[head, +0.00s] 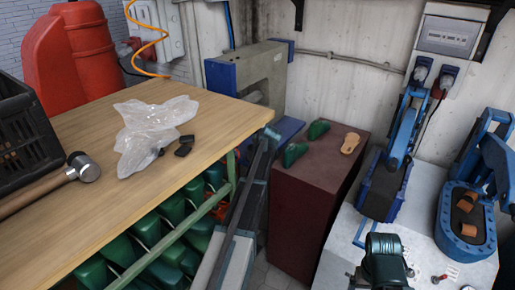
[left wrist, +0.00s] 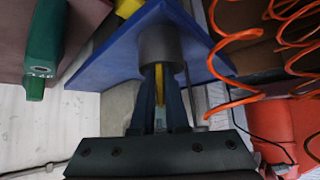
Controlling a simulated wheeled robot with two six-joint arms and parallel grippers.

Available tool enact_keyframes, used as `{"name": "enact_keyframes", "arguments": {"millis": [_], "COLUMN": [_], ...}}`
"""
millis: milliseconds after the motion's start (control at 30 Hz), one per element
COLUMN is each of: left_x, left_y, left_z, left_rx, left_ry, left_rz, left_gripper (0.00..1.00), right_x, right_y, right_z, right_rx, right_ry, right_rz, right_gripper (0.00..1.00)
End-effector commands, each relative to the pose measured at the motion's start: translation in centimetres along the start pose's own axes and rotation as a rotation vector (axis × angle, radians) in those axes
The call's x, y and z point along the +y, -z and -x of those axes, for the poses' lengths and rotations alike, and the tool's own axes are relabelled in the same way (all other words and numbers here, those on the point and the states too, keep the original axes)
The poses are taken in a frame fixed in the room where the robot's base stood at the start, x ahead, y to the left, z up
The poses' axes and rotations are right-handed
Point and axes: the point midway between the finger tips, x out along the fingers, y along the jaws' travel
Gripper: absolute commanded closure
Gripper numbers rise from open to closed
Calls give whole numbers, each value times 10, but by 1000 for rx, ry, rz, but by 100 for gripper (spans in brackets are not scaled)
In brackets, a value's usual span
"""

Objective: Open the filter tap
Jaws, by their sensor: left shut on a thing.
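My left gripper (left wrist: 160,80) shows in the left wrist view. Its two dark fingers are nearly together on a narrow yellow piece (left wrist: 158,82), which looks like the handle of the filter tap. The fingers hide most of it, so I cannot tell how far it is turned. A grey cylinder (left wrist: 160,44) is just beyond the fingertips, in front of a blue plate (left wrist: 110,58). In the head view I cannot make out the tap or the left gripper clearly. My right gripper is in neither view.
An orange coiled hose (left wrist: 232,104) hangs close beside the gripper; it also shows in the head view (head: 150,47). A green last (left wrist: 42,45) is on the other side. A wooden table (head: 130,215) carries a hammer (head: 84,168) and a plastic bag (head: 150,125).

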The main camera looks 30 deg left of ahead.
Motion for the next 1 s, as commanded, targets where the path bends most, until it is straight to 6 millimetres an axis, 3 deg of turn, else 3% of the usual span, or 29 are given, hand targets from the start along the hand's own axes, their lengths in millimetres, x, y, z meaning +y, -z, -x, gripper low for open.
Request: {"name": "enact_keyframes", "arguments": {"millis": [567,600,633,1000], "left_x": [0,0,0,0], "left_y": [-1,-1,-1,0], "left_z": [0,0,0,2], "left_rx": [-4,-4,-4,-2], "left_ry": [-17,-17,-17,-17], "left_rz": [19,19,18,17], "left_gripper": [100,81,76,76], "right_x": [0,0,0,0], "right_y": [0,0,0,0], "right_z": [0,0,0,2], "right_rx": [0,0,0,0], "right_ry": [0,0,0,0], "right_rz": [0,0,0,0], "right_gripper": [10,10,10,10]}}
